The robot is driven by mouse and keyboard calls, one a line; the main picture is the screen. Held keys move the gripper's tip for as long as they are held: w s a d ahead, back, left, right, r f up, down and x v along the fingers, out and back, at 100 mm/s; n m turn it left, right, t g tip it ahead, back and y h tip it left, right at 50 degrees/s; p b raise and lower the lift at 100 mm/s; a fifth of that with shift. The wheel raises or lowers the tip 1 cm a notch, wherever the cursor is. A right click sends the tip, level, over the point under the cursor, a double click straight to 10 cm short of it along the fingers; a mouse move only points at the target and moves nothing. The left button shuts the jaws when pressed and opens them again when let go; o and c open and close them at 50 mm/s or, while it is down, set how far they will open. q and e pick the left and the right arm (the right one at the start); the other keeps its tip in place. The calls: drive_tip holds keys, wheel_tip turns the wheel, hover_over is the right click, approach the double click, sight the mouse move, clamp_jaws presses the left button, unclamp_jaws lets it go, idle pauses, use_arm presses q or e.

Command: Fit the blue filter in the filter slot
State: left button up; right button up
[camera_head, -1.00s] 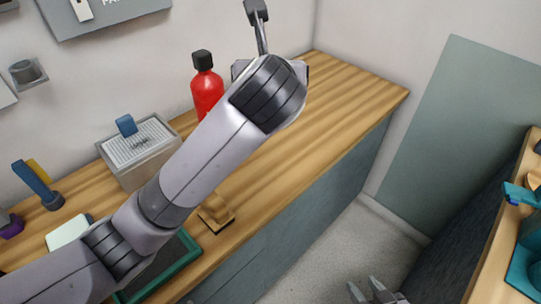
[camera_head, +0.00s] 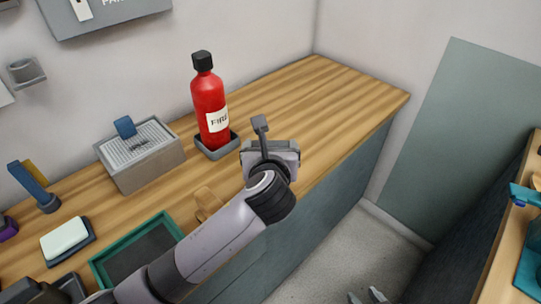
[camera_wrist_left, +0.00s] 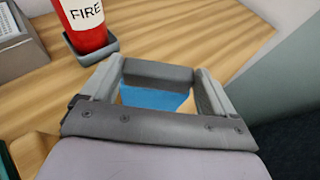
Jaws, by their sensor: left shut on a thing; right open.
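My left gripper (camera_head: 270,155) is over the right part of the wooden counter, right of the red extinguisher. In the left wrist view, its fingers (camera_wrist_left: 155,88) stand on either side of a blue piece (camera_wrist_left: 155,98), which I take to be the blue filter; it is shut on it. Only part of the blue shows, and the gripper hides the rest from the head view. A grey box (camera_head: 148,171) with a ribbed pale top and a blue tab (camera_head: 125,127) stands at the back; I cannot tell whether it holds the filter slot. My right gripper (camera_head: 367,297) is open at the bottom edge, partly cut off.
The red extinguisher (camera_head: 209,100) stands in a grey holder (camera_head: 217,152) left of my left gripper. A green-rimmed tray (camera_head: 103,269), a pale block (camera_head: 64,236) and a tan wooden piece (camera_head: 207,203) are on the counter. The counter's right end is clear.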

use_arm(q)
wheel_tip(320, 180, down, 2)
drive_tip(key=shift+f, duration=0.1)
drive_tip(key=o, duration=0.9)
drive_tip(key=shift+f, duration=0.1)
drive_tip(key=shift+o, duration=0.8)
